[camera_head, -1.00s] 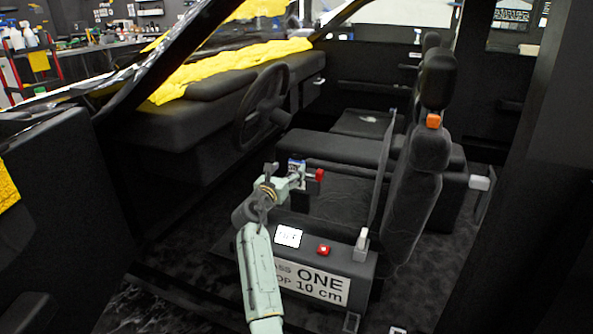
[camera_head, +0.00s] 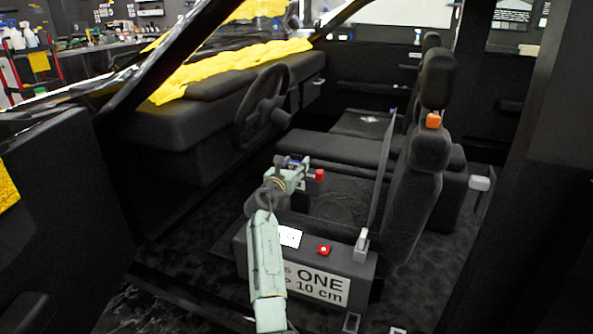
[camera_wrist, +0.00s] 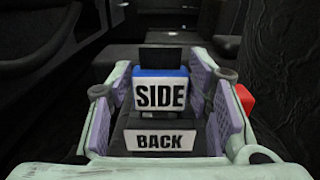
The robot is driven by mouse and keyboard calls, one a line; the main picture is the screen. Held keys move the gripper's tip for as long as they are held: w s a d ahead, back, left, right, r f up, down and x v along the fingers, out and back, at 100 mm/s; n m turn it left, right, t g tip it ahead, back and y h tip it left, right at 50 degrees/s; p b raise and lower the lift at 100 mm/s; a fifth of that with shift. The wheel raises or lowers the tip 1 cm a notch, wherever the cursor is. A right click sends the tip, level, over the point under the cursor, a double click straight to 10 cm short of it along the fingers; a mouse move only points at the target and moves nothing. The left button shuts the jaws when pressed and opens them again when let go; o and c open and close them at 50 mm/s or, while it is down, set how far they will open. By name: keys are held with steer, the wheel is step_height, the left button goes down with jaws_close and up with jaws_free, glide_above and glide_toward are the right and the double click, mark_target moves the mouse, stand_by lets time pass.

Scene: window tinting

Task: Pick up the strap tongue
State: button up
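The strap tongue (camera_wrist: 161,93) is in the middle of the wrist view, a blue and white piece labelled "SIDE" with a dark plate standing above it. A nearer white label reading "BACK" (camera_wrist: 160,140) sits on a dark part below. My gripper (camera_wrist: 160,85) has its two fingers with purple pads on either side of the tongue, with narrow dark gaps showing. It looks open around the tongue; contact cannot be made out. In the head view my gripper (camera_head: 298,173) is over the front of the near seat and mostly hides the tongue, leaving a small blue patch.
A red block (camera_head: 319,174) is just right of my gripper. The seat backrest (camera_head: 412,200) and an upright dark strap (camera_head: 383,175) stand further right. A box (camera_head: 345,262) with a red button (camera_head: 324,250) is in front. The steering wheel (camera_head: 262,108) is behind left.

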steer(key=c, duration=0.7)
steer(key=shift+r, duration=0.45)
step_height(320, 180, up, 6)
steer(key=r, duration=0.1)
steer(key=p+v, duration=0.1)
steer(key=v, duration=1.7)
steer(key=shift+f, duration=0.3)
steer(key=shift+f, duration=0.1)
